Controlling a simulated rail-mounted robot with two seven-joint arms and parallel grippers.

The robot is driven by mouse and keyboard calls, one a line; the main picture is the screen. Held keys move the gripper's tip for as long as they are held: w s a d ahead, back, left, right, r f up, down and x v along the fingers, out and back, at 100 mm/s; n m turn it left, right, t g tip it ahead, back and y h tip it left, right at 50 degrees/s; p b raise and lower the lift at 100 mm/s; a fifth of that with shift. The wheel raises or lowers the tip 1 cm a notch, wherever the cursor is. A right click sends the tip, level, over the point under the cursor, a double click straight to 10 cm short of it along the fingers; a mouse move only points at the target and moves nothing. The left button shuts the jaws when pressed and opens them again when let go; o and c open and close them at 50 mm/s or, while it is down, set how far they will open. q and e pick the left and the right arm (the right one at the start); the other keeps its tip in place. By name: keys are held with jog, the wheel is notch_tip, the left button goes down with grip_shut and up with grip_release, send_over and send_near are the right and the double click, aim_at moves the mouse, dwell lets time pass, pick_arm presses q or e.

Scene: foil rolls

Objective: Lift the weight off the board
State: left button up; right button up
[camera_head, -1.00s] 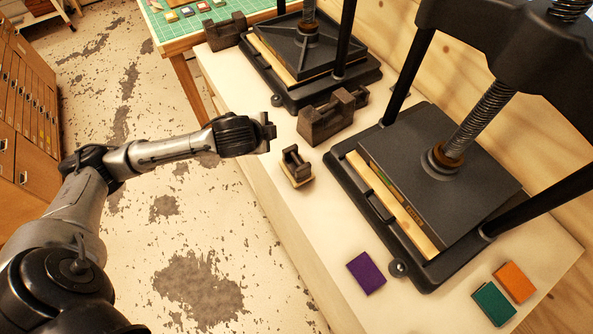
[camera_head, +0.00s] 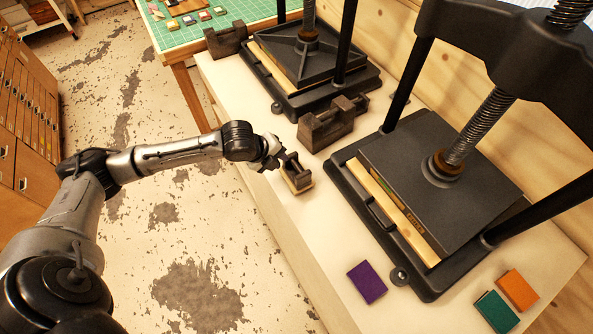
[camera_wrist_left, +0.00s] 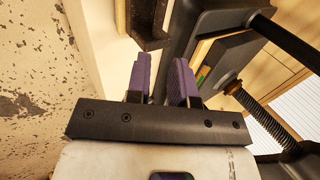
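The weight (camera_head: 295,168) is a small dark block with a raised handle. It sits on a small pale board (camera_head: 300,189) near the left edge of the white bench. My left gripper (camera_head: 275,153) is right beside the weight on its left, at about handle height; I cannot tell whether they touch. In the left wrist view the purple-padded fingers of my left gripper (camera_wrist_left: 163,78) stand apart with nothing between them. A dark metal piece lies just beyond the fingertips there, cut off by the top edge. My right gripper is not in view.
A black screw press (camera_head: 440,185) stands right of the weight, another (camera_head: 310,65) behind. Purple (camera_head: 367,282), green (camera_head: 495,311) and orange (camera_head: 517,290) blocks lie at the front. The white bench (camera_head: 310,235) is clear in front of the board.

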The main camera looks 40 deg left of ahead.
aim_at(297, 167)
pick_arm(q)
jog(key=x, duration=1.1)
jog(key=shift+f, duration=0.25)
grip_shut()
dwell(1.2)
jog(key=shift+r, duration=0.15)
